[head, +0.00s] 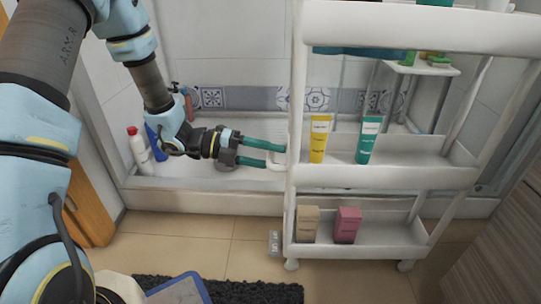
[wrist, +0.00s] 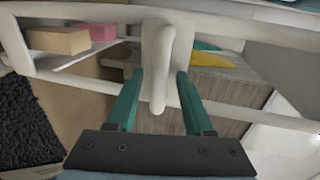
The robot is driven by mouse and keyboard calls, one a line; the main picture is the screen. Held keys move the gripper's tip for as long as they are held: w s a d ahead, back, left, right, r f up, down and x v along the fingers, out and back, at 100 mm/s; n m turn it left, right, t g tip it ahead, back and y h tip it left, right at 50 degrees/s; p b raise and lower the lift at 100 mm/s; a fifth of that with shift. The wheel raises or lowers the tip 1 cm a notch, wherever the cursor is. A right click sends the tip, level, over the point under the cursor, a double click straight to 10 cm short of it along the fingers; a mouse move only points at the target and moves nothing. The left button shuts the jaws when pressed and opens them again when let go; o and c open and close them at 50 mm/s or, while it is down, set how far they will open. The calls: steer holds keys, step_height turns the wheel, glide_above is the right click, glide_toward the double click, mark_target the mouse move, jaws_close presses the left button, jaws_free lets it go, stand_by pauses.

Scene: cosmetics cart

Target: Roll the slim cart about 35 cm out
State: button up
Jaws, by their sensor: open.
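The slim white cart (head: 370,178) stands upright on the tiled floor in the head view. It has several shelves, and a white handle (head: 277,167) sticks out from its left end. My gripper (head: 275,154) is at that handle with its teal fingers pointing right. In the wrist view the handle (wrist: 158,62) stands between the tips of my open gripper (wrist: 160,74), with a finger on each side. Small gaps seem to show beside the handle. The cart frame (wrist: 230,92) lies beyond the fingertips.
A yellow tube (head: 320,138) and a teal tube (head: 368,140) stand on the middle shelf. A beige box (head: 307,224) and a pink box (head: 347,225) sit on the bottom shelf. A tub ledge (head: 200,195) runs behind. A dark mat (head: 250,291) lies in front.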

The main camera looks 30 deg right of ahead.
steer(key=shift+w+a, duration=0.1)
steer(key=p+v, duration=0.3)
steer(key=v, duration=0.7)
steer(key=shift+a, duration=0.25)
steer(key=shift+w+r, duration=0.15)
